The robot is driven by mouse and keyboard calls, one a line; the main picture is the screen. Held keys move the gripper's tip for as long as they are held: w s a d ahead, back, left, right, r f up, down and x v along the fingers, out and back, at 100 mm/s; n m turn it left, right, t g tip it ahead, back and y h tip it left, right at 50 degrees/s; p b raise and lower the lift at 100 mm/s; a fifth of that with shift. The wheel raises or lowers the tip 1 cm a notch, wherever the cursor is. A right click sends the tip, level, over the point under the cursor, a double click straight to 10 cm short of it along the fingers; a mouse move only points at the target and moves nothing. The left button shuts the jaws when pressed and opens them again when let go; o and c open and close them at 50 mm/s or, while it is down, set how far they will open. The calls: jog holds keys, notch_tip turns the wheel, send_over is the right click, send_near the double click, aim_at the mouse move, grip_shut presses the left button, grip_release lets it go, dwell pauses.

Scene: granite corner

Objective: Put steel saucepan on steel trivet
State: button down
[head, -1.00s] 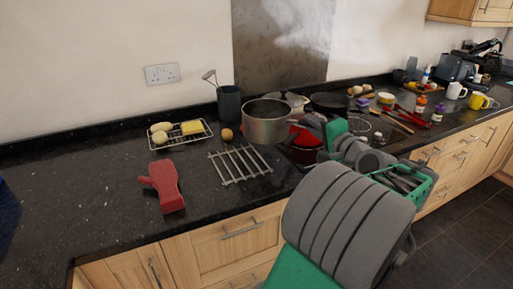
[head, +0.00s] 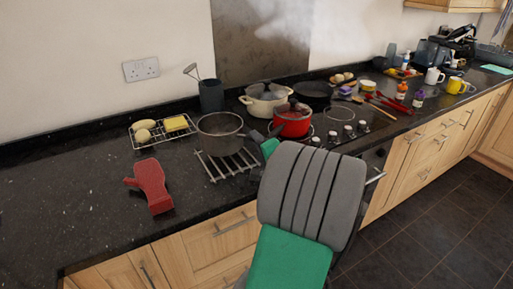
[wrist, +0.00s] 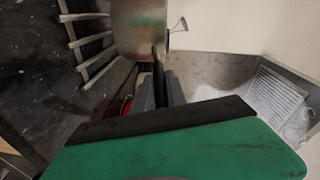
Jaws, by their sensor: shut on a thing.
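The steel saucepan (head: 220,145) is upright over the steel trivet (head: 217,177) in the head view and covers its back part. The trivet's front bars show below the pan. The wrist view also shows the pan's side (wrist: 138,28) and, beside it at left, the trivet bars (wrist: 88,46). I cannot tell whether the pan touches the trivet or hangs just above it. My gripper (wrist: 160,88) is shut on the saucepan's handle. In the head view my arm hides part of the gripper.
A red mitt (head: 150,187) lies left of the trivet. A wire rack (head: 147,145) with a yellow block and a grey utensil pot (head: 211,96) stand behind. A red pot (head: 291,123) and a cream pot (head: 257,107) stand on the right. The front left counter is clear.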

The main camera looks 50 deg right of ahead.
jog(key=shift+f, duration=1.4)
jog(key=shift+f, duration=0.2)
jog(key=c, duration=1.3)
grip_release()
jog(key=shift+c, duration=0.2)
jog(key=b+v, duration=0.1)
jog(key=v, duration=1.1)
jog(key=shift+b, duration=0.35)
